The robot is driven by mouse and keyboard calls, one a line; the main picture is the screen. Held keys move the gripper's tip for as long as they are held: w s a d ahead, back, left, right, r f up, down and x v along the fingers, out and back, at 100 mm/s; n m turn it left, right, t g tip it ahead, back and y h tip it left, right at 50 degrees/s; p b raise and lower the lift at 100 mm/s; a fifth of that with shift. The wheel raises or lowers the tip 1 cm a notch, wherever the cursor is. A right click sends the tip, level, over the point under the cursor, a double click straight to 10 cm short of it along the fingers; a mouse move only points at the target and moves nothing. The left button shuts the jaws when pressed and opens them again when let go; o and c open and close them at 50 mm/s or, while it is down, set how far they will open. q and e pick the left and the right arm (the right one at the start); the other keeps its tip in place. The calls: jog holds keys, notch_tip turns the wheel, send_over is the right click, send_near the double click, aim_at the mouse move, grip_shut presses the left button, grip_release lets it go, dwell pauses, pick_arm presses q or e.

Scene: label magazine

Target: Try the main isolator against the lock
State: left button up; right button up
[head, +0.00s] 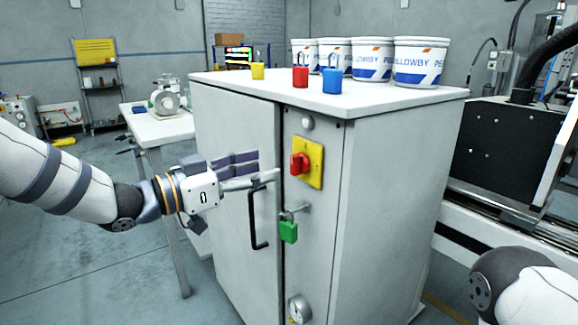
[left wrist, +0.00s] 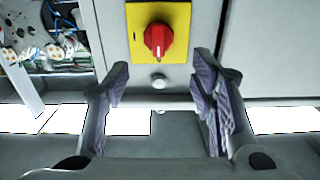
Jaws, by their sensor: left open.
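The main isolator is a red rotary knob (head: 299,164) on a yellow plate (head: 316,165), on the grey cabinet's front to the right of the door. The knob also shows in the left wrist view (left wrist: 158,40), ahead of and between the fingers. A green padlock (head: 289,232) hangs from a small metal hasp (head: 296,210) below the plate. My left gripper (head: 264,170) is open and empty, in front of the door and just left of the knob, apart from it. Its fingers also show in the left wrist view (left wrist: 162,84). My right gripper is out of view.
The cabinet door has a black handle (head: 255,220) just below my left gripper. Yellow (head: 257,71), red (head: 300,77) and blue (head: 332,81) padlocks stand on top, with several white tubs (head: 418,62) behind.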

aim_at(292, 161)
pick_arm(q)
jog(key=x, duration=0.8)
jog(key=shift+s+b, duration=0.1)
jog(key=shift+b, duration=0.2)
